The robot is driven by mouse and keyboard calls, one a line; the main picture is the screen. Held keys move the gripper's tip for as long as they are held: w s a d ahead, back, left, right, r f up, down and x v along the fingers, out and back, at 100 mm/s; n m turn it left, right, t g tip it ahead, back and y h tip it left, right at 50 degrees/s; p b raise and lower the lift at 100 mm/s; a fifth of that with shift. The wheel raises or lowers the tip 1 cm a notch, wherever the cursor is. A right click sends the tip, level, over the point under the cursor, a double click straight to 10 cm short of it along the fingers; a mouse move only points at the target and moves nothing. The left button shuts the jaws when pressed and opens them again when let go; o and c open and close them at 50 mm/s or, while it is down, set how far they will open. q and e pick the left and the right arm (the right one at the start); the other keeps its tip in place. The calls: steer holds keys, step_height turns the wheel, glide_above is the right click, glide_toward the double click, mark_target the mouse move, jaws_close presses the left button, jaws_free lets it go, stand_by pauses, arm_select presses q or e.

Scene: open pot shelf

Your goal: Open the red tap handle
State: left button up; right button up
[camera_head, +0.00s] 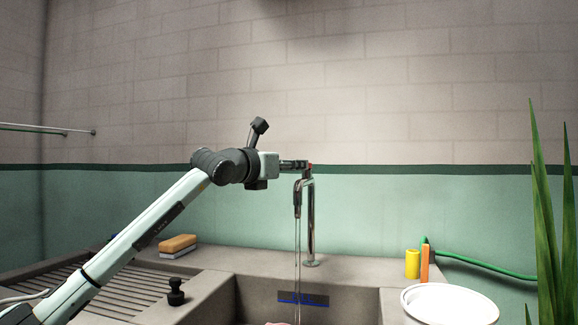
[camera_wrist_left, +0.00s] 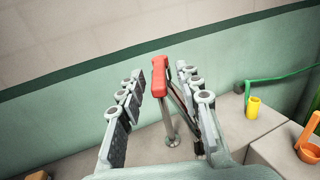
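The chrome tap (camera_head: 311,225) stands upright at the back of the stone sink, with its spout curving to the left. Its red handle (camera_wrist_left: 160,78) sits on top; in the head view only a bit of red shows at my fingertips. My left gripper (camera_head: 305,165) reaches in from the left at the height of the handle. In the left wrist view the gripper (camera_wrist_left: 160,72) is open, with a finger on each side of the handle and a gap visible on both sides. A thin, clear stream of water (camera_head: 298,262) runs down from the spout. My right gripper is not in view.
A sponge (camera_head: 178,243) lies on the left ledge near a black stopper (camera_head: 176,291). A yellow cup (camera_head: 412,264), an orange item (camera_head: 425,263), a green hose (camera_head: 485,265) and a white bowl (camera_head: 450,304) are to the right. A tiled wall stands close behind the tap.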

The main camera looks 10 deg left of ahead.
arm_select(q)
steer(key=v, duration=1.2)
